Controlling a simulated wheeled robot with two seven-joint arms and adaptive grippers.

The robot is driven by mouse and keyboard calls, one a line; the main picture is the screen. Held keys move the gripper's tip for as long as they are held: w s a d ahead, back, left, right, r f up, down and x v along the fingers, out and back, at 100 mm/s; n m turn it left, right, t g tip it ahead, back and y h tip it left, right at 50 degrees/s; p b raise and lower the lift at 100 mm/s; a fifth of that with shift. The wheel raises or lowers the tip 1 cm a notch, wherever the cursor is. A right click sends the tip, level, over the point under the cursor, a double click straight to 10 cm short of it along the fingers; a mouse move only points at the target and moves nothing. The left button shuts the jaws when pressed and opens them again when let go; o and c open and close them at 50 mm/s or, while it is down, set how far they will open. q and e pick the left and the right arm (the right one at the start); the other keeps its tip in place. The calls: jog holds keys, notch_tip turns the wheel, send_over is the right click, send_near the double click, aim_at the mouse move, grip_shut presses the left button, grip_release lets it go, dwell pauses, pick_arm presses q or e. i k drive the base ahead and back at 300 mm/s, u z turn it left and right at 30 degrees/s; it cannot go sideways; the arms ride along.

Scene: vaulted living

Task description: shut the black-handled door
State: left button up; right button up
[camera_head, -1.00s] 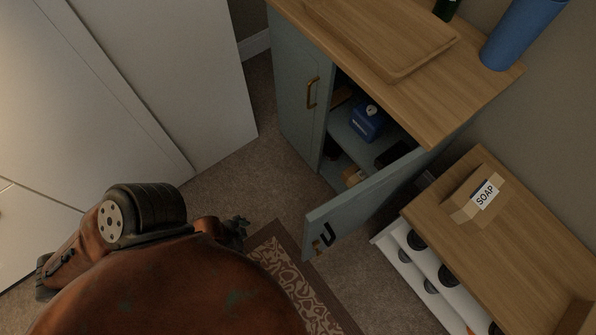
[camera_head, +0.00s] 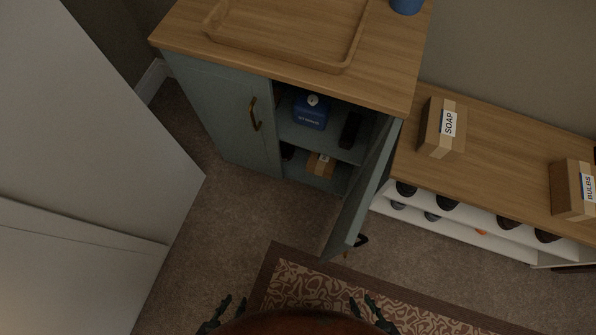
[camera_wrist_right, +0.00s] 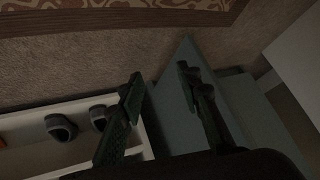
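The black-handled door (camera_head: 361,190) is the right door of a grey-blue cabinet (camera_head: 215,110). It stands wide open, swung out towards me. Its black handle (camera_head: 361,240) shows at the lower outer edge, partly hidden behind the door. My right gripper (camera_head: 370,306) is at the bottom of the head view, below the door and apart from it there. In the right wrist view, its two fingers (camera_wrist_right: 160,85) are spread with nothing held between them; a grey-blue panel (camera_wrist_right: 176,118) shows beyond. My left gripper (camera_head: 222,312) is at the bottom left, open and empty.
The left door with a brass handle (camera_head: 254,114) is shut. Inside stand a blue box (camera_head: 311,112) and a small carton (camera_head: 321,165). A shoe rack (camera_head: 510,185) bearing soap and bulbs cartons stands at right. A patterned rug (camera_head: 300,285) lies below the door.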

aim_at(343, 237)
jog(key=u, duration=0.65)
jog(key=k, duration=0.85)
jog(key=z, duration=1.25)
jog(key=i, duration=0.15)
jog(key=u, duration=0.55)
